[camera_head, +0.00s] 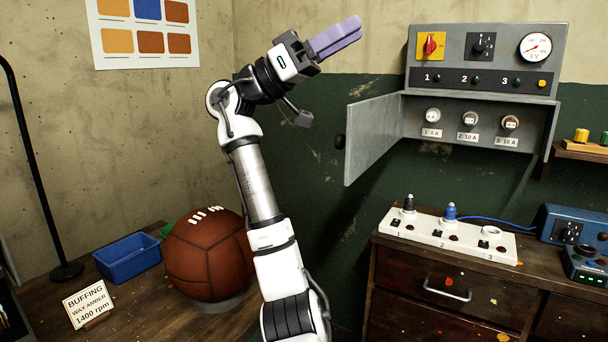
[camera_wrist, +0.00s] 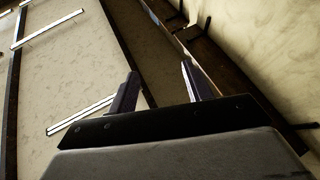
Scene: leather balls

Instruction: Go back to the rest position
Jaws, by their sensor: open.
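My gripper (camera_head: 335,38) is raised high in the head view, in front of the wall and left of the electrical panel. Its purple fingers point up and to the right. In the wrist view my gripper (camera_wrist: 158,92) shows two dark fingers standing apart with nothing between them. It is clear of every object in the scene.
A brown leather ball (camera_head: 205,255) sits on a workbench beside a blue bin (camera_head: 128,258) and a sign (camera_head: 89,302). The panel's grey door (camera_head: 374,138) hangs open near my arm. A white socket strip (camera_head: 447,236) lies on a wooden cabinet (camera_head: 400,275).

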